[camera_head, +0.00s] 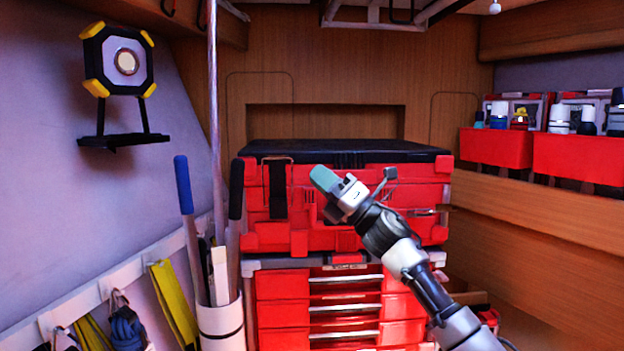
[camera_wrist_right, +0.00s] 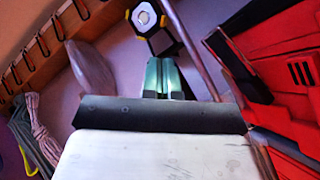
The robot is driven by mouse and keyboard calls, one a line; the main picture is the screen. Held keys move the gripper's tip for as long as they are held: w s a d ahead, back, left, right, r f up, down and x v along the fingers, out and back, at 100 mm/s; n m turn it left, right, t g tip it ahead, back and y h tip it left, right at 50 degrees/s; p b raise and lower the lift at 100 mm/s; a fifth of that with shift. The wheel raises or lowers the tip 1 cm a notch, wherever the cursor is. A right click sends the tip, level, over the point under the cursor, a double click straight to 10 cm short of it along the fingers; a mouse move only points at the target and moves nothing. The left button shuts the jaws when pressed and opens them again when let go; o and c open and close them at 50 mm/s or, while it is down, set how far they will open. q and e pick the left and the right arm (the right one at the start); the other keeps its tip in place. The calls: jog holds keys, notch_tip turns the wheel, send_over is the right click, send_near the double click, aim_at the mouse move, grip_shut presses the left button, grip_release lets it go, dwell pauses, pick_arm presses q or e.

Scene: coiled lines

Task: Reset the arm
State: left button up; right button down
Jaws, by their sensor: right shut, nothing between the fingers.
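My right arm comes in from the lower right in the head view. Its gripper (camera_head: 323,178) is raised in front of the red toolbox (camera_head: 405,187) and points up and to the left. The teal fingers are shut with nothing between them. In the right wrist view the two fingers (camera_wrist_right: 163,78) stand side by side, closed, with the work lamp (camera_wrist_right: 147,17) beyond them. My left gripper is in neither view.
A work lamp (camera_head: 124,62) hangs on the left wall. A white bin (camera_head: 221,322) holds long-handled tools, and a pole (camera_head: 214,110) rises behind it. Coiled straps (camera_head: 172,305) hang at lower left. Red bins (camera_head: 497,147) stand on the right shelf. Red drawers (camera_head: 283,312) are below the toolbox.

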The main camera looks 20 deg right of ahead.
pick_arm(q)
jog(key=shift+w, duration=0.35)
